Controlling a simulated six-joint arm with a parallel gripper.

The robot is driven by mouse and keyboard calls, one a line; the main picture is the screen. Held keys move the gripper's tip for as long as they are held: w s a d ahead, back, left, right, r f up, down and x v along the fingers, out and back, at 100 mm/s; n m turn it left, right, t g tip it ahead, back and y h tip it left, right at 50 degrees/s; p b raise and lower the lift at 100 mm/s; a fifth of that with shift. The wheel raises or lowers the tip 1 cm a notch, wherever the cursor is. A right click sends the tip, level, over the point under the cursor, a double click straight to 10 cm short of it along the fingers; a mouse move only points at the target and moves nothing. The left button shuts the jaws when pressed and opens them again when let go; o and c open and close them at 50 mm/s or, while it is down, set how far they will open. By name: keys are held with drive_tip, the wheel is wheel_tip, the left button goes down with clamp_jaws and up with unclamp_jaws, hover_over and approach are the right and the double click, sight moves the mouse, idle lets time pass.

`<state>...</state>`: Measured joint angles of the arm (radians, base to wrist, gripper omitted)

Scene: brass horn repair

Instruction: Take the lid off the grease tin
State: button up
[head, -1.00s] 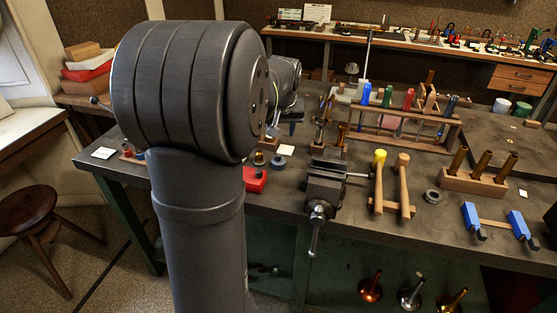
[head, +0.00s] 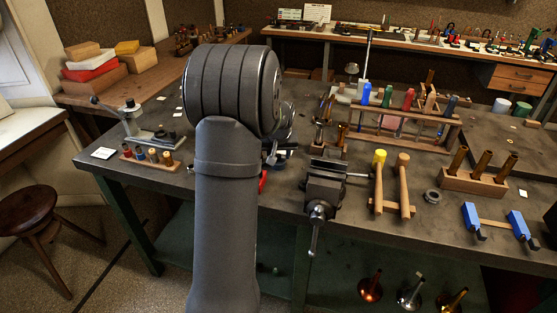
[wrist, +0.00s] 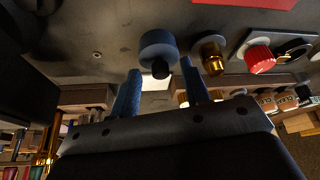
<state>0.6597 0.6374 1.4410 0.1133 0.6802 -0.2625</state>
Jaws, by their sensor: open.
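A round blue-grey tin (wrist: 152,44) with a small dark knob (wrist: 160,69) shows in the wrist view, just beyond my fingertips; I take it for the grease tin with its lid on. My gripper (wrist: 161,66) is open, its two blue fingers apart on either side of the knob in the picture. Nothing is held, and I cannot tell whether a finger touches the tin. In the head view my own arm hides most of the gripper and the tin.
In the wrist view a brass piece (wrist: 211,55) stands close right of the tin, with a red-topped piece (wrist: 261,58) farther right. In the head view a vise (head: 322,190) and wooden mallets (head: 402,185) stand right of my arm. A rack of small bottles (head: 150,160) is left.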

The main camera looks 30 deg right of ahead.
drive_tip(key=shift+w+f, duration=0.1)
drive_tip(key=shift+f, duration=0.1)
clamp_jaws()
